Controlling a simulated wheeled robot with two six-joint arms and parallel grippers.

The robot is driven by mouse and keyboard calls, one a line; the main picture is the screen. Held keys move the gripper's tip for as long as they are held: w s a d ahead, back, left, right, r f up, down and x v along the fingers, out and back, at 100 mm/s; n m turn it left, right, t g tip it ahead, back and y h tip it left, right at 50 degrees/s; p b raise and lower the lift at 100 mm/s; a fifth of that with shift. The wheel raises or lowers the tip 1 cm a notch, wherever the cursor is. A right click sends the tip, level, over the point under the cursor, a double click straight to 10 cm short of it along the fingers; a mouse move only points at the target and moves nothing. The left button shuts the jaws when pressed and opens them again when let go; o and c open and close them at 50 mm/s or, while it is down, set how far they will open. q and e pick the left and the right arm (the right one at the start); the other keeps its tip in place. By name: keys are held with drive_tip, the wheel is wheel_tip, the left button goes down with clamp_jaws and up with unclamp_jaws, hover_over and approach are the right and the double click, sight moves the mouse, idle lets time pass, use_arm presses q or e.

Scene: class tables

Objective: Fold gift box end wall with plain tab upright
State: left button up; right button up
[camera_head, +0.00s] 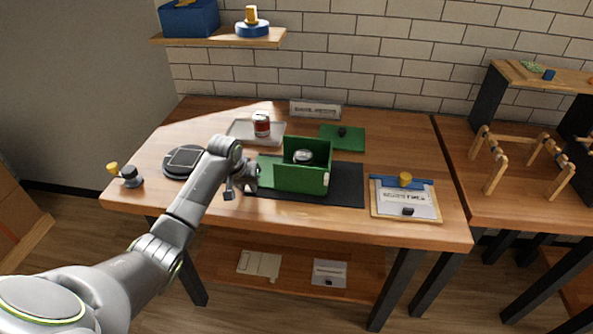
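The green gift box (302,179) stands on a dark mat (348,186) in the middle of the table. Its back, front and right walls look upright. The front wall has a small pale mark near its right end. A green flap (268,169) extends low on the left side, partly hidden by my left gripper. A silver-topped can (303,156) sits inside the box. My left gripper (240,188) is just left of the box, close to the flap; contact and finger opening are unclear. My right gripper is out of view. I cannot tell which end wall has the plain tab.
A green panel (342,137) with a dark knob lies behind the box. A red can (261,124) stands on a tray (240,131). A round dark-topped device (184,162) is at left, and a clipboard (404,201) at right. A sign (315,109) stands at the back.

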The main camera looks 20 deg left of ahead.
use_arm(q)
drive_tip(key=shift+d, duration=0.45)
drive_tip(key=p, duration=0.1)
drive_tip(key=r+y+p, duration=0.1)
drive_tip(key=shift+w+d+r+p, duration=0.15)
drive_tip(key=shift+w+d+p, duration=0.1)
drive_tip(key=shift+w+p, duration=0.1)
drive_tip(key=shift+c, duration=0.4)
drive_tip(key=shift+d+r, duration=0.15)
drive_tip(key=shift+d, duration=0.1)
drive_tip(key=shift+s+d+r+y, duration=0.1)
drive_tip(key=shift+d+y, duration=0.05)
drive_tip(key=shift+y, duration=0.25)
drive_tip(key=shift+a, duration=0.4)
drive_tip(key=shift+d+r+m+g+y+p, duration=0.3)
drive_tip(key=shift+r+g+y+p, duration=0.15)
drive_tip(key=shift+p, duration=0.6)
drive_tip(key=shift+r+y, duration=0.1)
drive_tip(key=shift+y, duration=0.25)
